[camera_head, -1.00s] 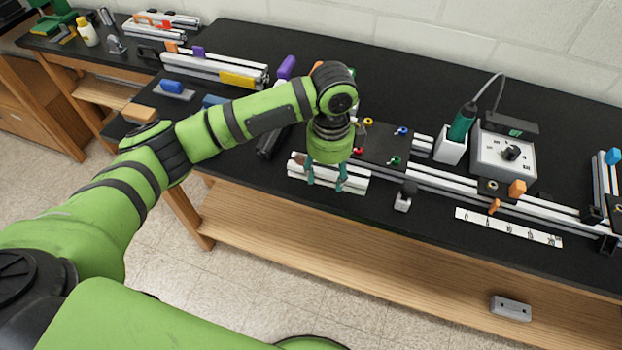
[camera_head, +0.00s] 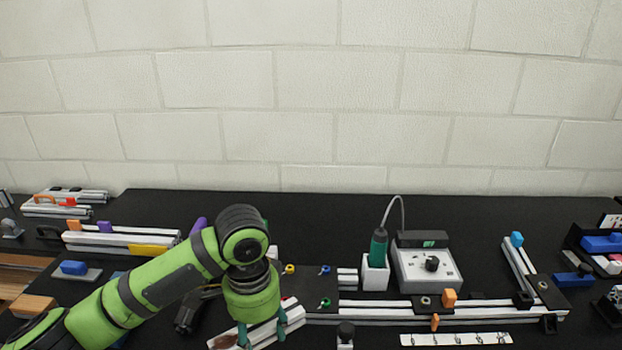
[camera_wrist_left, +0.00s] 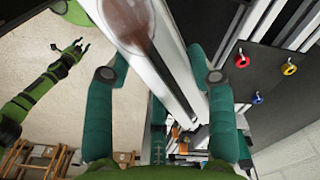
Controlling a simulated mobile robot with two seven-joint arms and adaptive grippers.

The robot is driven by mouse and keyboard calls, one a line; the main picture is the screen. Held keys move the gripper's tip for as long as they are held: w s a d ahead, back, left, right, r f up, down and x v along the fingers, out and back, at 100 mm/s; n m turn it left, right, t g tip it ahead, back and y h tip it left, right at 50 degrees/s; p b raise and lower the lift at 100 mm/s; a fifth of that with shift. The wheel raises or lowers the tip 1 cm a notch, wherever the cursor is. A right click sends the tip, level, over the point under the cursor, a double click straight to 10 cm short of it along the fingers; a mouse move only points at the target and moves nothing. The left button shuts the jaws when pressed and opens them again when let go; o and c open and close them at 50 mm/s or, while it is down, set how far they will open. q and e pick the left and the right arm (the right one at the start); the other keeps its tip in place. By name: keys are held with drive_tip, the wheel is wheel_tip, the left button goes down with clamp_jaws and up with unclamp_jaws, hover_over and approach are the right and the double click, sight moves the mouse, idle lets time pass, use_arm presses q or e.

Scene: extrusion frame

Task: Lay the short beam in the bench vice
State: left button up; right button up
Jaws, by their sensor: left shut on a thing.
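The short beam (camera_head: 293,320) is a pale slotted aluminium profile at the bottom of the head view. It slants up to the right. My left gripper (camera_head: 263,338) is over it with teal fingers, shut on it. In the left wrist view the beam (camera_wrist_left: 178,75) runs between the two fingers (camera_wrist_left: 180,85), with a brown round patch on its face. The head view cuts off what lies below the beam. My right gripper (camera_wrist_left: 82,46) is small at the left of the wrist view, empty, its fingers seemingly apart. I cannot make out the bench vice with certainty.
A rail frame (camera_head: 450,312) lies to the right on the black bench. More profiles (camera_head: 115,240) and a blue block (camera_head: 74,268) are at the left.

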use_arm(q)
drive_tip(key=s+a+n, duration=0.2)
drive_tip(key=a+n, duration=0.1)
drive_tip(key=s+a+n, duration=0.1)
drive_tip(key=a+n, duration=0.2)
drive_tip(key=n, duration=0.1)
drive_tip(key=s+a+r+n, duration=0.1)
drive_tip(key=s+a+n, duration=0.1)
drive_tip(key=a+n, duration=0.1)
drive_tip(key=shift+s+a+n, duration=0.2)
drive_tip(key=shift+s+n, duration=0.1)
drive_tip(key=shift+n, duration=0.3)
drive_tip(key=shift+d, duration=0.1)
